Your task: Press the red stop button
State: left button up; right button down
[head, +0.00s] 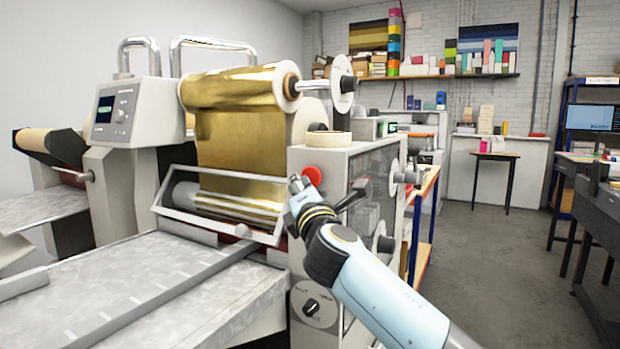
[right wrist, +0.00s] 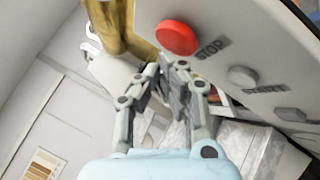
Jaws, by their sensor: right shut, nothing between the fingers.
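The red stop button (head: 313,174) is a round knob on the light front panel of the foil machine. In the right wrist view the red button (right wrist: 176,38) shows whole, with the word STOP printed beside it. My right gripper (head: 296,184) is shut and empty, just left of and slightly below the button in the head view. In the right wrist view its fingertips (right wrist: 165,70) lie just below the button in the picture. A gap shows between tips and button there; its depth is hard to judge. My left gripper is not in view.
The machine (head: 325,158) carries a gold foil roll (head: 235,88) above and a metal guard frame (head: 215,232) left of my gripper. Two grey buttons (right wrist: 242,77) (right wrist: 290,114) sit beyond the STOP label. A black rotary knob (head: 311,306) is lower down.

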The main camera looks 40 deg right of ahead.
jog(key=shift+a, duration=0.15)
jog(key=shift+s+a, duration=0.35)
jog(key=shift+a, duration=0.45)
jog(key=shift+s+a, duration=0.3)
jog(key=shift+a, duration=0.45)
jog(key=shift+s+a, duration=0.35)
jog(key=shift+a, duration=0.45)
jog(key=s+f+m+g+y+b, duration=0.1)
jog(key=s+f+g+b, duration=0.3)
jog(key=f, duration=1.3)
jog(key=s+f+m+g+y+b, duration=0.15)
jog(key=s+f, duration=0.45)
jog(key=f, duration=1)
jog(key=s+f+m+g+y+b, duration=0.15)
jog(key=s+f+g, duration=0.35)
jog(key=f, duration=1.2)
jog(key=s+a+f+m+g+y+b, duration=0.1)
jog(key=s+f+m+g+y+b, duration=0.25)
jog(key=s+f, duration=1.65)
jog(key=s+a+f+m+g, duration=0.1)
jog(key=s+f+m+g, duration=0.1)
jog(key=s+m, duration=0.4)
jog(key=s+a+f+m+g, duration=0.1)
jog(key=s+m, duration=0.5)
jog(key=s, duration=0.8)
notch_tip(320, 180, down, 2)
jog(key=shift+f+g, duration=0.25)
jog(key=shift+g, duration=0.35)
